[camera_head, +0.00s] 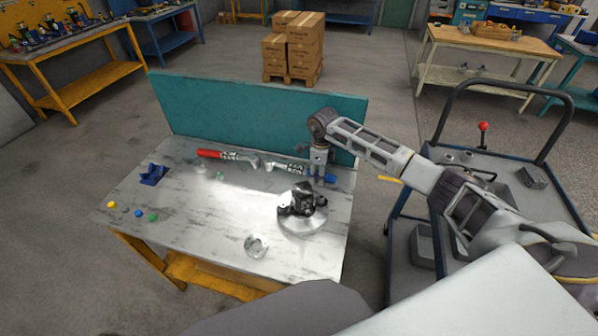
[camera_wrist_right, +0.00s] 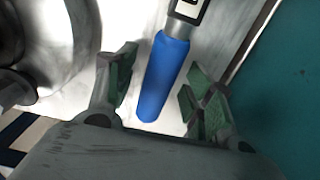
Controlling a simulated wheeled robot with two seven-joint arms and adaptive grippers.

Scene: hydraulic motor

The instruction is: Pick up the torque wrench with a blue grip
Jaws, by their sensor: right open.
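The torque wrench with a blue grip (camera_head: 285,167) lies on the workbench (camera_head: 215,222) near the teal back panel. Its blue grip shows in the right wrist view (camera_wrist_right: 166,76), between the two green-padded fingers of my right gripper (camera_wrist_right: 160,92). The fingers are apart, with gaps on both sides of the grip. In the head view my right gripper (camera_head: 318,176) points down over the blue end of the wrench and hides part of it. A second wrench with a red grip (camera_head: 211,154) lies to its left. My left gripper is not in view.
The teal panel (camera_head: 255,110) stands along the back of the bench, close behind the wrench. A dark motor part on a round metal plate (camera_head: 301,224) sits in front of it. A cart (camera_head: 478,165) stands at right.

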